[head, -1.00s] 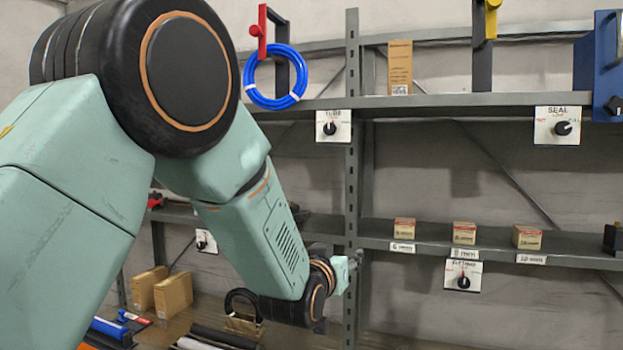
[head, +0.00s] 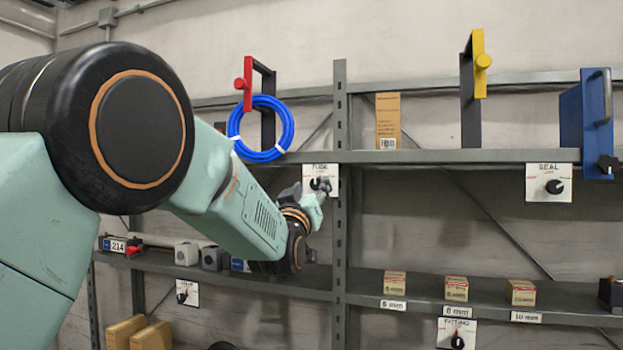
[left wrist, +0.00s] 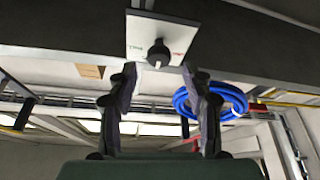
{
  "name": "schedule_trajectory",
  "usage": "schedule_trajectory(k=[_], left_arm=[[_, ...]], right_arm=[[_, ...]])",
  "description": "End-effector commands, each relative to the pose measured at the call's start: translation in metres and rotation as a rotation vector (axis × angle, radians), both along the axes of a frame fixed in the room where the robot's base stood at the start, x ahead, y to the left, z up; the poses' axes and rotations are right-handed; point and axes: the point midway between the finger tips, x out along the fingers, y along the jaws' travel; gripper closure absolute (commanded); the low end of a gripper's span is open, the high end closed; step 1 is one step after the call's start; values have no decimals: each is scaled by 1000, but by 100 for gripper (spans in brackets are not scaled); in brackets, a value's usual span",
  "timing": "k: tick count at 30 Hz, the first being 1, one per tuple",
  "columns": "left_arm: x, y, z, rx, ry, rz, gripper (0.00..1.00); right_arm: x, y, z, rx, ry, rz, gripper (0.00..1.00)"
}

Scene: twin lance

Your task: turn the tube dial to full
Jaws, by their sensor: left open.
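The tube dial is a black knob on a white plate (head: 332,173) labelled TUBE, fixed to the shelf's front edge beside the upright. My left gripper (head: 320,187) is in front of this plate and partly hides the knob in the head view. In the left wrist view, the plate (left wrist: 146,31) and knob (left wrist: 158,54) show just beyond the fingertips. The left gripper (left wrist: 160,75) is open, its two fingers apart on either side below the knob. I cannot tell contact; the fingers look short of the knob. The pointer's exact setting is unclear. My right gripper is out of view.
The seal dial (head: 554,187) is at right, the fitting dial (head: 457,342) below. Small boxes (head: 456,288) stand on the lower shelf. The steel upright (head: 341,230) is close right of my gripper.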

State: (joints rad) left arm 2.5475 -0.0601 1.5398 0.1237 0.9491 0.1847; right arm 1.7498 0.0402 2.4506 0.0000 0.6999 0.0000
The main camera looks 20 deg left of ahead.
Motion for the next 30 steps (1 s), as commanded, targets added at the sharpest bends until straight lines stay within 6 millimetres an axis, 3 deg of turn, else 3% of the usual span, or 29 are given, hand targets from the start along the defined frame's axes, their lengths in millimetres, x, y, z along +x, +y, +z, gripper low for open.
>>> schedule_trajectory(k=[9,19,30], left_arm=[[25,2,9,0,2,2,50],[27,4,9,0,2,3,51],[27,4,9,1,3,3,82]], right_arm=[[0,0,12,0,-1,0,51],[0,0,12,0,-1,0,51],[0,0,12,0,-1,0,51]])
